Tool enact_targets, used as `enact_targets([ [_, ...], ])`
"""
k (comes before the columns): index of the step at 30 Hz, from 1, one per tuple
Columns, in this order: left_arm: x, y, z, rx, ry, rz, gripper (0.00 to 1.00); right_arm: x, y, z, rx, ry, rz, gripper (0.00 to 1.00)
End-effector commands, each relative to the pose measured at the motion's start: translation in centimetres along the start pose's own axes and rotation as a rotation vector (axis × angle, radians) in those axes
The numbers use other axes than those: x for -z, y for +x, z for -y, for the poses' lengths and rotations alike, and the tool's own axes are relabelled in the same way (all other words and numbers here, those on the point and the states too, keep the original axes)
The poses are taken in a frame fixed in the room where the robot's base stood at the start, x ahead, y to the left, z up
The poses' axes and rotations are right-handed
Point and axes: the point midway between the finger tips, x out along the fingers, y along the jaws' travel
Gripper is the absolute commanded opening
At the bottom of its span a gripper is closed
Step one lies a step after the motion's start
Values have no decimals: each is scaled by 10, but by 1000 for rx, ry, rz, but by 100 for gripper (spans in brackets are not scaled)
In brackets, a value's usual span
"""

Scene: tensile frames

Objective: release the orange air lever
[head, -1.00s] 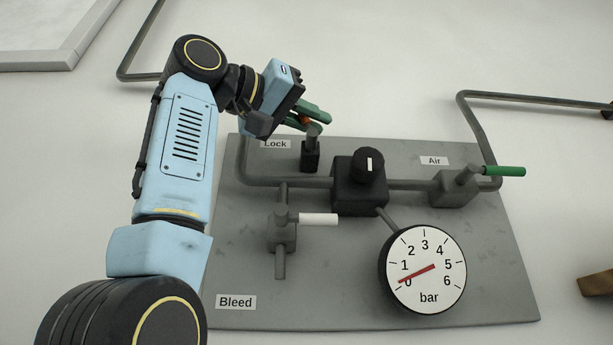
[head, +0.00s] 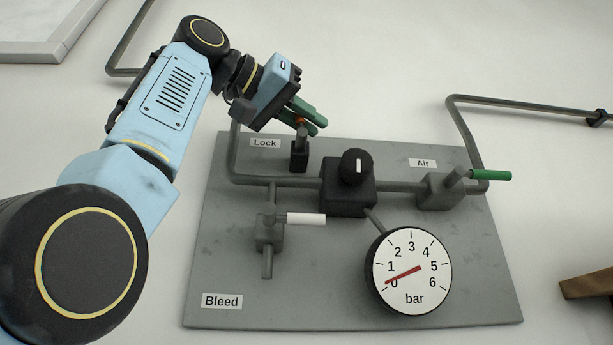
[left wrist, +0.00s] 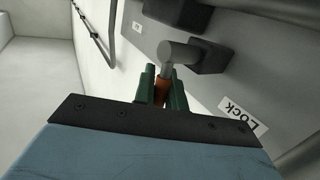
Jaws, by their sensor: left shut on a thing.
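The orange lever (left wrist: 162,90) sits on the valve marked Lock (head: 300,155), at the panel's upper left. Only a little of its orange shows in the head view (head: 299,120). My left gripper (head: 306,118) reaches in from above with its green fingers shut on the lever. In the left wrist view, the fingers (left wrist: 162,88) lie on both sides of the orange part, below the grey valve stem. The valve marked Air (head: 437,190) carries a green lever (head: 491,175) pointing right. My right gripper is not in view.
The grey panel (head: 470,280) also holds a black regulator knob (head: 356,167), a bleed valve with a white lever (head: 306,219) and a gauge (head: 409,270) whose red needle is a little above 0. Pipes run along the wall. A brown object (head: 588,285) is at the right edge.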

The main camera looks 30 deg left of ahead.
Motion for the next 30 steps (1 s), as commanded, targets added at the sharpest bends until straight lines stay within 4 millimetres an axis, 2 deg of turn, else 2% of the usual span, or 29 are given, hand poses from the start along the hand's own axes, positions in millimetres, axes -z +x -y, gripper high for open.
enact_targets([
  [10, 0, 0, 0, 0, 1, -1, 0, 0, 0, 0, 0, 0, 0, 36],
  [11, 0, 0, 0, 0, 1, -1, 14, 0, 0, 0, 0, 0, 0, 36],
  [16, 0, 0, 0, 0, 1, -1, 34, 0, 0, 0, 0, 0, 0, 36],
  [25, 0, -2, 0, 0, 1, -1, 34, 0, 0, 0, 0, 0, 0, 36],
  [30, 0, -22, 0, 0, 1, -5, 34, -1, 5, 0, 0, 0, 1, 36],
])
